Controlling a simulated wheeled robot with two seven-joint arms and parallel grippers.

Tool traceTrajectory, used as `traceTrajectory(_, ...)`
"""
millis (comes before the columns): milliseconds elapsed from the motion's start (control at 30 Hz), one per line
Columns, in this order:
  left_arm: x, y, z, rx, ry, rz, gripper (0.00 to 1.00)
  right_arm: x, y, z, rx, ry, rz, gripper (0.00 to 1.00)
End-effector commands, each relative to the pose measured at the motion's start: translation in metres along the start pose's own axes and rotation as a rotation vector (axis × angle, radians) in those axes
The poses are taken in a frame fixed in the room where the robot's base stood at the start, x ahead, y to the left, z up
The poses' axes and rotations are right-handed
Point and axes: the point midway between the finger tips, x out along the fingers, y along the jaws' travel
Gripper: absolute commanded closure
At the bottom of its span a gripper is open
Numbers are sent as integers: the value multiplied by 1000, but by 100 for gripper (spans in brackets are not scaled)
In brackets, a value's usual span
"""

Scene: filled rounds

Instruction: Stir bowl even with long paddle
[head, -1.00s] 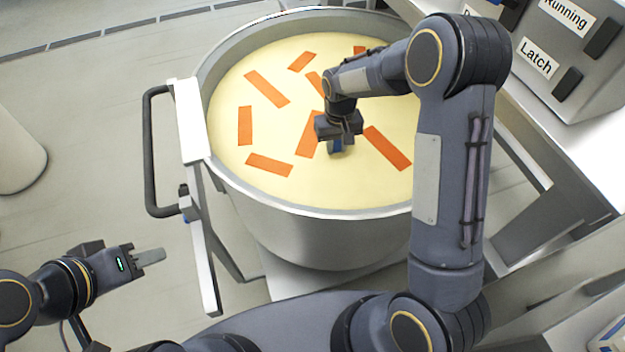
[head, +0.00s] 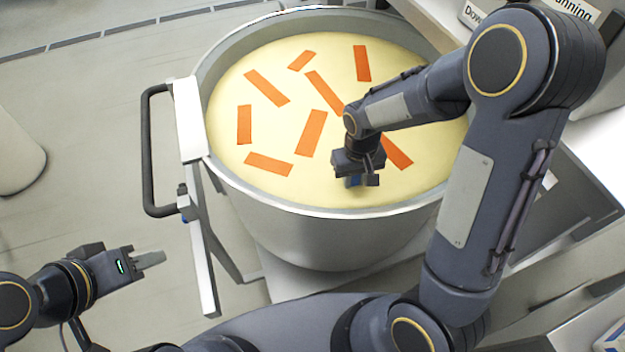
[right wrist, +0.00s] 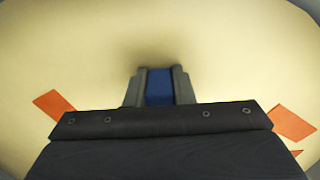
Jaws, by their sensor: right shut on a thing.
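The large steel bowl (head: 330,245) holds a pale yellow filling (head: 270,130) with several orange strips (head: 311,132) lying flat on it. My right gripper (head: 355,181) is over the front right part of the filling. It is shut on the blue part of the paddle (head: 354,181), which also shows between the fingers in the right wrist view (right wrist: 159,87). The rest of the paddle is hidden below the gripper. My left gripper (head: 151,259) is outside the bowl at the lower left, pointing right; its finger gap does not show clearly.
A black handle (head: 148,150) on a white frame (head: 192,120) stands at the bowl's left side. A grey panel with labels, one ending in "nning" (head: 574,10), is at the upper right.

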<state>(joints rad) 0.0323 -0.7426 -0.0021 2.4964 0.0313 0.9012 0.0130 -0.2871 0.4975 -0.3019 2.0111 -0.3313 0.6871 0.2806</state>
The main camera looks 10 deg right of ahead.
Motion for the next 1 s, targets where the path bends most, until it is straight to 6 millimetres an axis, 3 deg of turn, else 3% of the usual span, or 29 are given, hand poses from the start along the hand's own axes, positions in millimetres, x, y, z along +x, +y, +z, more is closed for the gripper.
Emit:
traceTrajectory(200,1,-1,1,0,0,0,64,-1,4,38,0,2,-1,100)
traceTrajectory(400,1,-1,1,0,0,0,64,0,6,47,1,3,-1,100)
traceTrajectory(1000,-4,2,-2,0,0,0,64,-1,61,-42,2,2,0,100)
